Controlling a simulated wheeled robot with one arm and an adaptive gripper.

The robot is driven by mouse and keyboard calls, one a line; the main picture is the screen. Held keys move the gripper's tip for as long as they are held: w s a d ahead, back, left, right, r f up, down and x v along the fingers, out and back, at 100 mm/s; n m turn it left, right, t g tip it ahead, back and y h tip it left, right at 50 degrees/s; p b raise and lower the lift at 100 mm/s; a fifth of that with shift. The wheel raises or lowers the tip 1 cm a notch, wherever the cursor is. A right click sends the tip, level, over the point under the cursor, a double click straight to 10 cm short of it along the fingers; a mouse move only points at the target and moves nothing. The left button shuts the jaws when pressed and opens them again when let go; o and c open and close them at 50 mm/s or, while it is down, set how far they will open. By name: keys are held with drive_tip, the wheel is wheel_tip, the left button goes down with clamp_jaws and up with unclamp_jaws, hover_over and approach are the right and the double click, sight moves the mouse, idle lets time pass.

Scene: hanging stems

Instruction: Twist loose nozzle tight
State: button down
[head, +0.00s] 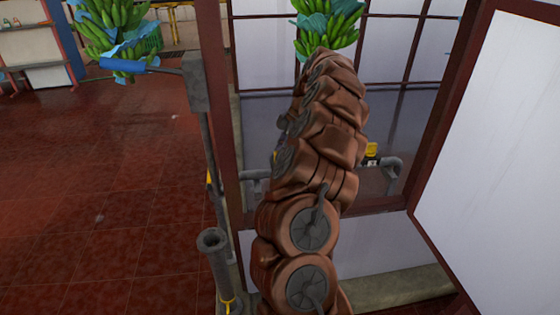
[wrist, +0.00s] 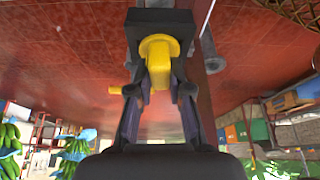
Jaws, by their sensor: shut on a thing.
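A yellow nozzle (wrist: 158,62) with a rounded flange and a short stub to the left sits between the fingers of my gripper (wrist: 160,75) in the wrist view. My gripper is shut on it, one dark finger on each side. A dark block (wrist: 160,20) is at the nozzle's far end; the joint between them is not clear. In the head view my brown arm hides the gripper. A small yellow and black part (head: 371,152) shows just right of my arm, beside a grey pipe elbow (head: 393,170); I cannot tell whether it is the nozzle.
A grey post (head: 205,130) with a blue-ended side arm (head: 122,65) stands left of my arm. An open grey pipe (head: 214,255) stands below it. Green bananas (head: 328,28) hang behind. White panels (head: 500,150) and red frames close off the right. Red tiled floor (head: 90,190) is clear at left.

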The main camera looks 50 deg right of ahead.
idle(0.3)
drive_tip(key=c, duration=1)
unclamp_jaws()
drive_tip(key=shift+o, duration=0.3)
drive_tip(key=o, duration=0.4)
drive_tip(key=shift+r, duration=0.15)
drive_tip(key=shift+r+p, duration=1.25)
drive_tip(key=shift+r, duration=2.9)
